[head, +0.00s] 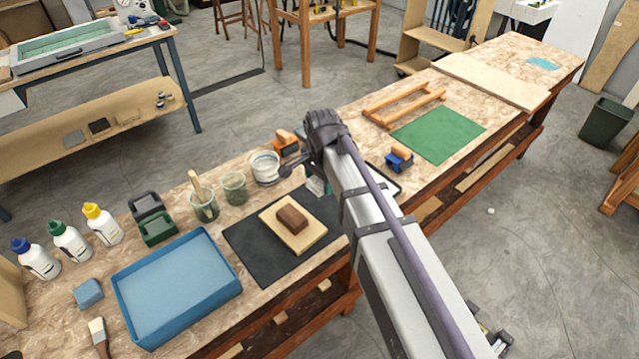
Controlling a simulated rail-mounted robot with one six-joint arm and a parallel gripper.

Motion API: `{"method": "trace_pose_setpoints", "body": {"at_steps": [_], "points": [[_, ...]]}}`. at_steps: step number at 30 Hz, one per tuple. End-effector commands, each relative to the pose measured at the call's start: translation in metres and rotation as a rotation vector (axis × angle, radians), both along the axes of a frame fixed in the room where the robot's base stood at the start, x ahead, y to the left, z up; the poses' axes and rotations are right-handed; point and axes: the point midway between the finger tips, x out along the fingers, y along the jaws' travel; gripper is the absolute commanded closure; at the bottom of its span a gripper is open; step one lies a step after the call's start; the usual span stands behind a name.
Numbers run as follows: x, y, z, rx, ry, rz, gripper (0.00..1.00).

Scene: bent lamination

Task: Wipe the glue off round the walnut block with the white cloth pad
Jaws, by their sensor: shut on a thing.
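The walnut block (292,217) is a small dark brown block on a pale wooden board (270,232). The board lies on a black mat (248,248) near the front of the bench. I cannot make out any glue round the block at this size. My arm reaches in from the lower right and its wrist is up and to the right of the block. My gripper's fingers are hidden behind the arm. A small whitish and teal patch (318,185) shows beside the arm at the mat's far corner; I cannot tell what it is. I cannot make out the white cloth pad.
A blue tray (178,328) stands left of the mat. Behind are glue bottles (70,242), green and black clamp-like items, jars (204,206) and a white tub (265,168). A blue sponge (88,292) and brush (98,335) lie at left. A green mat (440,134) lies beyond my arm.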

Motion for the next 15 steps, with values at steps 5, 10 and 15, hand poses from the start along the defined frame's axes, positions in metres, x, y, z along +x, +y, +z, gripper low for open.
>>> {"method": "trace_pose_setpoints", "body": {"at_steps": [5, 10, 15], "points": [[-0.001, 0.001, -0.010, 0.000, 0.000, 0.000, 0.60], [-0.003, 0.003, -0.033, 0.000, 0.000, 0.000, 0.60], [-0.005, 0.006, -0.060, 0.000, 0.000, 0.000, 0.60]]}}
